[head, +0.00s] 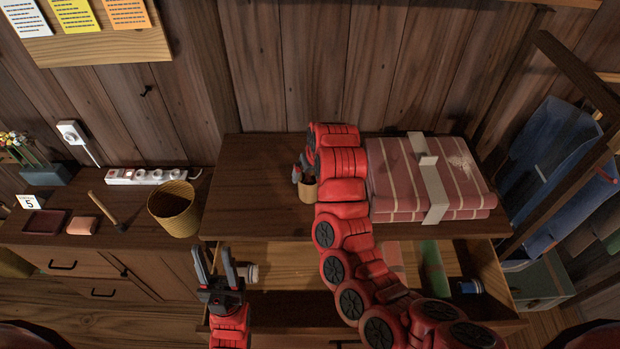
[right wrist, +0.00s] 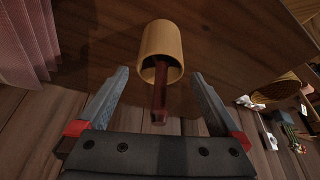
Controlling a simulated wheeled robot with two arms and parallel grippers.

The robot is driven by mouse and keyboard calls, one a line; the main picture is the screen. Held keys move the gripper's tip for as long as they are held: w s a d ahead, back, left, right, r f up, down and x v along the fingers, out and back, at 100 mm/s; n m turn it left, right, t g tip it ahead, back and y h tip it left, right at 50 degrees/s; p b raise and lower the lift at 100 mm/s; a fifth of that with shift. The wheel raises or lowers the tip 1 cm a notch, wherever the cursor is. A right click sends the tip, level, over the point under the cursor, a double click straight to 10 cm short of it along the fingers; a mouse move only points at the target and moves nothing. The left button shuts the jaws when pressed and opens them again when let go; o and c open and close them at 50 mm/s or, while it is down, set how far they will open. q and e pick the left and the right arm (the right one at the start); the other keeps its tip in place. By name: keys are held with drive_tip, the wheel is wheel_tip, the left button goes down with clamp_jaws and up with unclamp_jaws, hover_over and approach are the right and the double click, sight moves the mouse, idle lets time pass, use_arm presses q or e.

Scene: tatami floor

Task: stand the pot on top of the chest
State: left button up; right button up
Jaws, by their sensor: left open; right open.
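The pot (head: 308,192), a small tan cylinder, stands upright on the wooden top of the chest (head: 262,188), left of the folded cloth. In the right wrist view the pot (right wrist: 162,42) has its mouth towards the camera, and a dark red stick (right wrist: 160,92) pokes out of it. My right gripper (head: 300,173) is open at the pot's far side, partly hidden by its own arm. Its fingers are spread to either side of the stick, and I cannot tell whether they touch the pot. My left gripper (head: 212,258) is open and empty at the left front of the chest.
A striped folded cloth (head: 400,165) with a pale band covers the right of the chest top. The drawer (head: 290,262) below is pulled out, with a small jar (head: 250,272) and a blue-lidded item (head: 470,287). A yellow basket (head: 174,209) stands on the left cabinet.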

drive_tip(key=v, duration=0.8)
drive_tip(key=shift+p, duration=0.3)
drive_tip(key=shift+s, duration=0.15)
